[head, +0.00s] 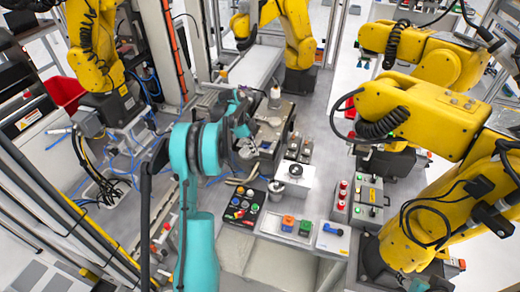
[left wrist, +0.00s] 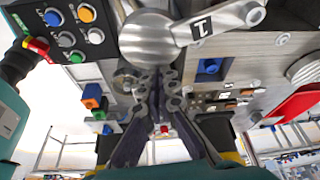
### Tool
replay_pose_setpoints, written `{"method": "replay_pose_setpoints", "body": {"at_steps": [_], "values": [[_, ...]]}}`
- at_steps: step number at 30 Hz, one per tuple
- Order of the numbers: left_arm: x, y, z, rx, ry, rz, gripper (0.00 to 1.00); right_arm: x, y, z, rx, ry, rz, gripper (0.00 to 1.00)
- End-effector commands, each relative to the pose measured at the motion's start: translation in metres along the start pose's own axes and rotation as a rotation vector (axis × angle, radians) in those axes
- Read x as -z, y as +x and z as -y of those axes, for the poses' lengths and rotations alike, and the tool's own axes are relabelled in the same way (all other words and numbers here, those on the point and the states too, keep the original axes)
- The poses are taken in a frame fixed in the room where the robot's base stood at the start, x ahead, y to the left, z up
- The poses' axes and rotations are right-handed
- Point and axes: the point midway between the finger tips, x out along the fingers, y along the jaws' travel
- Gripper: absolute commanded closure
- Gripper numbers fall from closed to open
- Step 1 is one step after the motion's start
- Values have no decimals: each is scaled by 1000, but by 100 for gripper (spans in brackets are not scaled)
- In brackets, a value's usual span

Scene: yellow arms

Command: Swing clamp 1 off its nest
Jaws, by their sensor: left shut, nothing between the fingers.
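Clamp 1 shows in the left wrist view as a grey metal arm marked "1" (left wrist: 203,27). It runs from a large round disc (left wrist: 148,38) to a small round end (left wrist: 254,14) at upper right. A blue square piece (left wrist: 209,67) sits on the grey fixture plate below the arm; I cannot tell whether this is the clamp's nest. My left gripper (left wrist: 158,82) is shut and empty, its tips just below the disc in the picture. I cannot tell if they touch it. In the head view my left gripper (head: 241,130) is over the dark workbench (head: 278,126). My right gripper is not seen.
A button box (head: 242,206) stands nearer me, beside an orange block (head: 288,222), a green block (head: 306,228) and a blue piece (head: 332,229). A grey control box (head: 367,205) is to the right. Large yellow arms (head: 415,110) crowd the right side.

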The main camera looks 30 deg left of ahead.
Motion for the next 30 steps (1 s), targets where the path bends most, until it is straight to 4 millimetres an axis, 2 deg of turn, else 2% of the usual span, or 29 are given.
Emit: {"method": "replay_pose_setpoints", "body": {"at_steps": [3, 12, 30], "values": [[-10, -3, -5, -27, 74, 0, 100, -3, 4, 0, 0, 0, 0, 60], [-30, -10, -12, -25, 69, 1, 100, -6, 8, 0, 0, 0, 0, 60], [-43, -15, -13, -24, 67, 2, 100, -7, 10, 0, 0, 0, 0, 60]]}}
